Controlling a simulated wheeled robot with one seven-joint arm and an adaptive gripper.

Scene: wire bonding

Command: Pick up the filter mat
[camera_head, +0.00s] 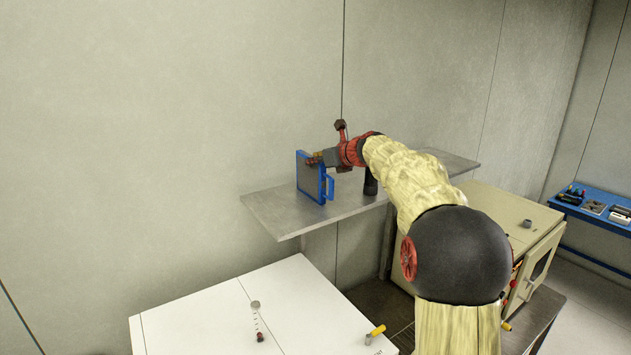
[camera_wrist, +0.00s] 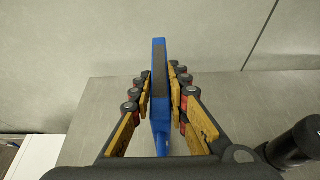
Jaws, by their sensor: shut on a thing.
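The filter mat is a thin, upright panel with a blue frame (camera_head: 311,180) and a blue handle on its right side. It stands over the grey wall shelf in the head view; I cannot tell whether its lower edge touches the shelf. In the wrist view the filter mat (camera_wrist: 160,75) is seen edge-on, blue with a dark grey strip. My gripper (camera_head: 314,158) reaches it from the right, near its upper part. In the wrist view my gripper (camera_wrist: 160,85) has its yellow-padded fingers on both sides of the panel, shut on it.
The grey shelf (camera_head: 270,215) is bare to the left. A dark cylinder (camera_head: 370,182) stands right of the mat; it also shows in the wrist view (camera_wrist: 298,143). Below are a white cabinet (camera_head: 200,315) and a beige machine (camera_head: 505,215). The wall is close behind.

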